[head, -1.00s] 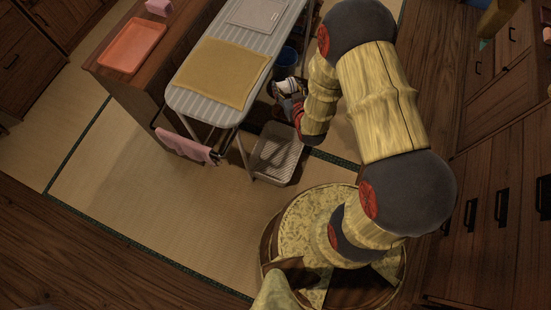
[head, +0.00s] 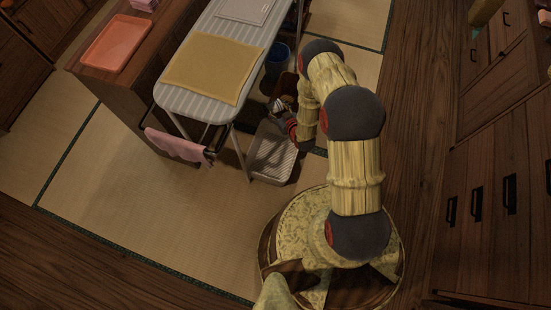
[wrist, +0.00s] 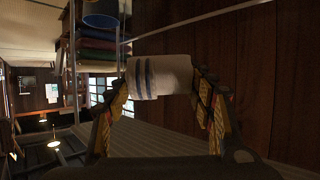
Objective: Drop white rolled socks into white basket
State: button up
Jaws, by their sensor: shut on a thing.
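The white rolled socks (wrist: 160,76), banded with dark stripes, sit between the fingertips of my gripper (wrist: 164,82) in the wrist view. The fingers are shut on them from both sides. In the head view my gripper (head: 284,112) is small and partly hidden by my arm, with a bit of the white socks (head: 279,103) showing. A pale, low basket (head: 270,153), which looks like the white basket, stands on the floor beside the ironing board. My gripper is above its far end in the picture. I cannot tell the height between them.
The ironing board (head: 210,108) with a yellow cloth (head: 211,67) stands just left of my gripper, its legs close to the basket. A blue bin (head: 278,58) and a brown container (head: 286,85) stand behind. A wooden cabinet (head: 505,170) lines the right. The tatami at lower left is clear.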

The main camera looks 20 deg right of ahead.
jog(key=s+f+b, duration=0.2)
jog(key=f+b, duration=0.1)
jog(key=f, duration=1)
jog(key=s+f+n+y+b, duration=0.1)
jog(key=s+f+b, duration=0.2)
jog(key=f, duration=0.9)
jog(key=shift+s+a+f+b, duration=0.15)
jog(key=shift+a+f+b, duration=0.25)
jog(key=shift+b, duration=0.3)
jog(key=o, duration=1)
jog(key=shift+s, duration=0.1)
jog(key=v, duration=1.2)
jog(key=shift+d+r, duration=0.1)
jog(key=shift+d, duration=0.15)
